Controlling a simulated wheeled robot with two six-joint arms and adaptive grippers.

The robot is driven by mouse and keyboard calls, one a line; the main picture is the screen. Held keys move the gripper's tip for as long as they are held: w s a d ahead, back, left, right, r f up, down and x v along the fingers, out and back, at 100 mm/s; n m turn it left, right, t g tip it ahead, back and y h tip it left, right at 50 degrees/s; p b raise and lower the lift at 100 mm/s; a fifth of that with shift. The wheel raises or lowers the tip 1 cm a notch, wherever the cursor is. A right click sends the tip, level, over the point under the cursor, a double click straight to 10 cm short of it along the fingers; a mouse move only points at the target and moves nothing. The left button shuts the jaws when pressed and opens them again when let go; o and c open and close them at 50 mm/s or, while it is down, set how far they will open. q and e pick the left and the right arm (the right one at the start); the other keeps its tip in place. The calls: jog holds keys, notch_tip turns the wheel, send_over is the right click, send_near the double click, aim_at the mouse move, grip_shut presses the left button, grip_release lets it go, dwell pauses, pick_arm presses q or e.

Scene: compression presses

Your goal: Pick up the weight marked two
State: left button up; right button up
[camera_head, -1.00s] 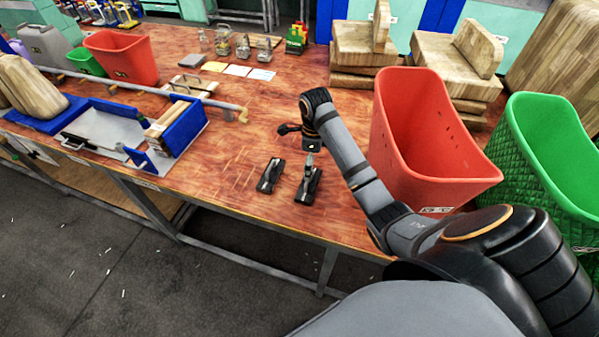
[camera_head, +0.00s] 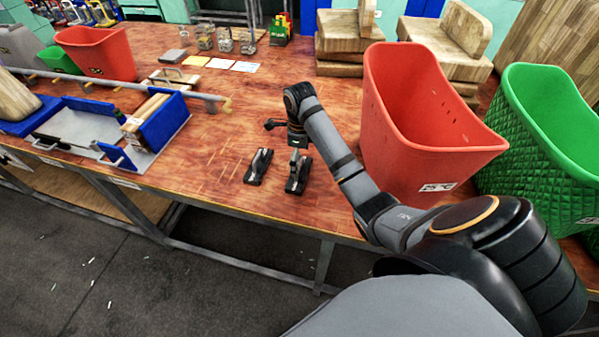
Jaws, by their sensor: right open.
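Two black, elongated objects lie side by side on the wooden table, a left one (camera_head: 259,167) and a right one (camera_head: 297,177); their shape fits weights with grips on top. I can read no number on either one. My right gripper (camera_head: 285,141) is open and empty, just beyond and above the right black object, partly hidden by its own wrist. One finger points left and the other points down toward that object; I cannot tell whether it touches. My left gripper is out of view.
A red bin (camera_head: 412,155) and a green bin (camera_head: 515,150) stand to the right. A blue-sided tray (camera_head: 160,128) and a long grey bar (camera_head: 120,83) lie at the left. Several glass jars and cards are at the back. The table is clear around the black objects.

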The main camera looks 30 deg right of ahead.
jog(key=f, duration=0.3)
jog(key=shift+w+f, duration=0.2)
jog(key=shift+f, duration=0.05)
jog(key=shift+s+r, duration=0.1)
jog(key=shift+c, duration=0.5)
jog(key=c, duration=1.7)
jog(key=shift+c, duration=0.3)
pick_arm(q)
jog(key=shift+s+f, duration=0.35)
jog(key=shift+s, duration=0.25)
pick_arm(e)
jog(key=shift+r, duration=0.1)
jog(key=shift+r, duration=0.1)
